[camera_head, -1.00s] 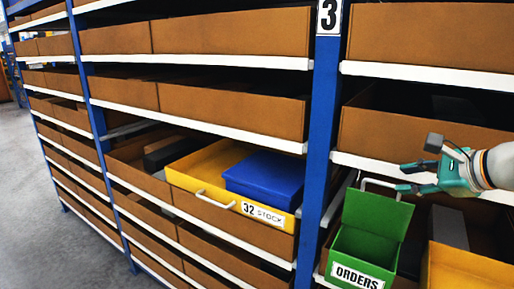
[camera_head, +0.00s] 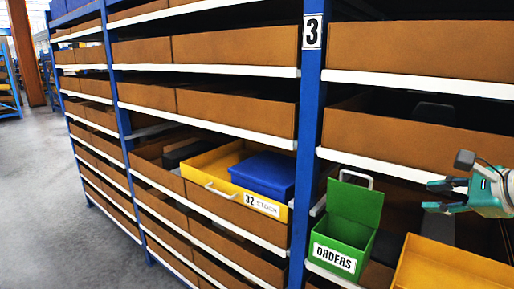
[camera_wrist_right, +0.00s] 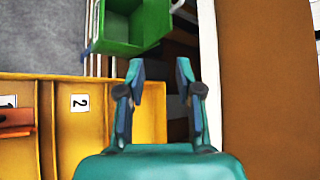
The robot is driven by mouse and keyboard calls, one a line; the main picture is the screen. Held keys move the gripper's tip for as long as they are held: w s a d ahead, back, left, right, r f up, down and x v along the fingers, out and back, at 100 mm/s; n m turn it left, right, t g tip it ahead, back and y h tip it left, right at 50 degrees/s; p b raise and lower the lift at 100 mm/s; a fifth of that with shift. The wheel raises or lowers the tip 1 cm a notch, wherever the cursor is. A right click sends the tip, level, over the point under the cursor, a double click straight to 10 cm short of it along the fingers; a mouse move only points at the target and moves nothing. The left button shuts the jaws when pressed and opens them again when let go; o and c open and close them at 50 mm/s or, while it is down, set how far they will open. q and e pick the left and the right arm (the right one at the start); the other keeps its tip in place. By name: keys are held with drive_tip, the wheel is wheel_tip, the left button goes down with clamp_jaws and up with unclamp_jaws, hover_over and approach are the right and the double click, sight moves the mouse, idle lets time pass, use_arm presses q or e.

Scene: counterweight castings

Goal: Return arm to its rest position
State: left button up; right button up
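My right gripper (camera_head: 432,196) is at the right edge of the head view, in front of the shelving and to the right of the green ORDERS bin (camera_head: 345,238). Its teal fingers are apart with nothing between them. In the right wrist view the same gripper (camera_wrist_right: 160,75) is open and empty, with the green bin (camera_wrist_right: 130,48) beyond the fingertips at the top and a gap between them. My left gripper is not in view.
A yellow STOCK drawer (camera_head: 208,165) holds a blue box (camera_head: 265,172) on the shelf to the left. A yellow bin (camera_head: 450,262) is below the right gripper. The blue post (camera_head: 306,130) marked 3 stands between bays. Grey floor (camera_head: 45,200) is clear at left.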

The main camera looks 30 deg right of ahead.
drive_tip(key=w+a+f+n+g+y, duration=0.1)
drive_tip(key=w+a+f+y, duration=0.25)
drive_tip(key=w+f, duration=0.3)
drive_tip(key=w+a+f+n+y, duration=0.1)
drive_tip(key=w+a+f+y, duration=0.2)
drive_tip(key=w+a+f, duration=0.3)
drive_tip(key=w+a+f+n+g+y, duration=0.1)
drive_tip(key=a+f+n+g+y, duration=0.15)
drive_tip(key=a+f, duration=0.6)
drive_tip(key=w+a+f+n+g+y, duration=0.1)
drive_tip(key=a+f+g, duration=0.35)
drive_tip(key=f, duration=0.75)
drive_tip(key=s+a+f+n+g+h, duration=0.1)
drive_tip(key=s+a+f+n+g, duration=0.4)
drive_tip(key=a+f, duration=0.75)
drive_tip(key=s+a+f+n+h, duration=0.1)
drive_tip(key=s+a+f+n, duration=0.35)
drive_tip(key=s+f, duration=0.2)
drive_tip(key=s+a+f+n+h, duration=0.2)
drive_tip(key=s+a+f+n, duration=0.1)
drive_tip(key=s+f+n, duration=0.4)
drive_tip(key=w+n, duration=0.1)
drive_tip(key=n+t, duration=0.1)
drive_tip(key=w+n+t, duration=0.1)
drive_tip(key=shift+w+d+r+n, duration=0.25)
drive_tip(key=shift+w+r+n, duration=0.05)
drive_tip(key=shift+w+r, duration=0.1)
drive_tip(key=shift+s, duration=0.1)
